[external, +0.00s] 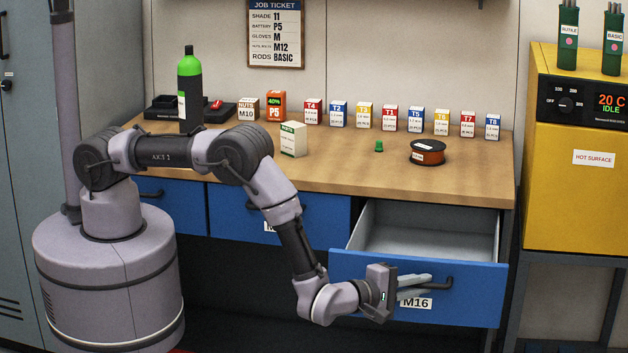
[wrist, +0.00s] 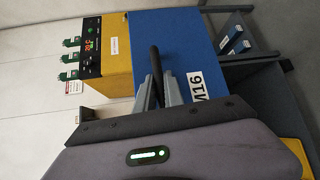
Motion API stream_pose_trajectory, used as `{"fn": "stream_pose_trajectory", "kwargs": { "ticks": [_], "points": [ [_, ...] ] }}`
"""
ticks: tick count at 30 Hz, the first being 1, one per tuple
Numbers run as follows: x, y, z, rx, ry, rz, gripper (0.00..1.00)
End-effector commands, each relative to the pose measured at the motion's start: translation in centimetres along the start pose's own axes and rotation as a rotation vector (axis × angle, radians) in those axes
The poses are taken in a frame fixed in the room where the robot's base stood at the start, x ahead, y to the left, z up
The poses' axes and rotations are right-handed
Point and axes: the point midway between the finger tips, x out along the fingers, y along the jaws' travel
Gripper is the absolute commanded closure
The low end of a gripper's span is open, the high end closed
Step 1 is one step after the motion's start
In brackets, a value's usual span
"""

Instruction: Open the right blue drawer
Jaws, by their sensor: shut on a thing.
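The right blue drawer (external: 345,264) is pulled well out from under the bench in the external view. Its grey inside looks empty where it shows. Its front carries an M16 label (external: 416,303) and a dark bar handle (external: 446,282). My gripper (external: 430,279) is at the drawer front, with its fingers shut on the handle. In the wrist view the two grey fingers (wrist: 162,92) close around the dark handle (wrist: 156,66), beside the blue front (wrist: 195,45) and its M16 label (wrist: 196,84).
Two more blue drawers, the left (external: 172,203) and the middle (external: 310,212), are shut. The bench top (external: 340,175) holds small boxes, a green bottle (external: 190,85) and an orange-brown spool (external: 427,152). A yellow oven (external: 575,185) marked hot surface stands right of the bench.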

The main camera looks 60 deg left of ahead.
Motion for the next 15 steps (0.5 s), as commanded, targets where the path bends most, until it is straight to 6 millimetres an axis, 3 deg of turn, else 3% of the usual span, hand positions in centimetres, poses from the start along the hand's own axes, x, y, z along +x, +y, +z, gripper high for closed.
{"fn": "stream_pose_trajectory", "kwargs": {
  "ticks": [8,9,10,15],
  "points": [
    [-0.01,0.01,0.07,0.000,-0.001,0.000,1.00],
    [-0.01,0.02,0.07,0.000,-0.001,0.000,0.85],
    [-0.01,0.02,0.07,0.000,-0.001,0.000,0.80],
    [0.01,0.03,0.05,0.000,-0.001,0.000,0.78]
  ]
}}
